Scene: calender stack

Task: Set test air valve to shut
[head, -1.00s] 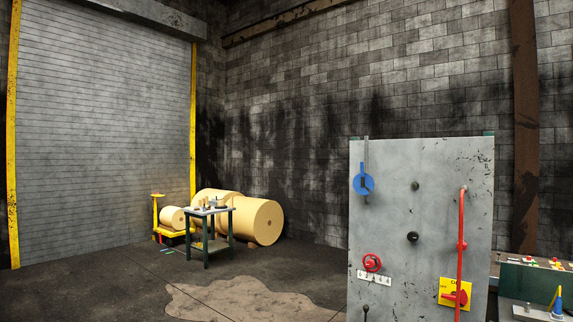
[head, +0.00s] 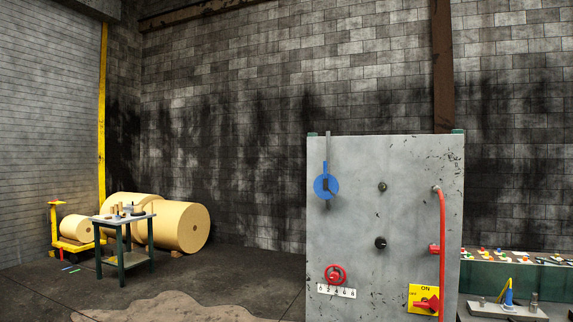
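A grey upright panel (head: 350,235) stands right of centre in the head view. Lower on the panel are a red handwheel (head: 336,273) above a white numbered plate (head: 337,291), and a red rotary handle (head: 427,304) on a yellow plate (head: 420,290) marked ON. Neither of my grippers is in view.
Two dark knobs, the upper (head: 382,187) and lower (head: 380,243), and a long red bar (head: 442,255) project from the panel. A bench (head: 545,277) with small coloured parts stands right. A small table (head: 112,218) and paper rolls (head: 183,227) stand far left. Open floor (head: 235,290) lies between.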

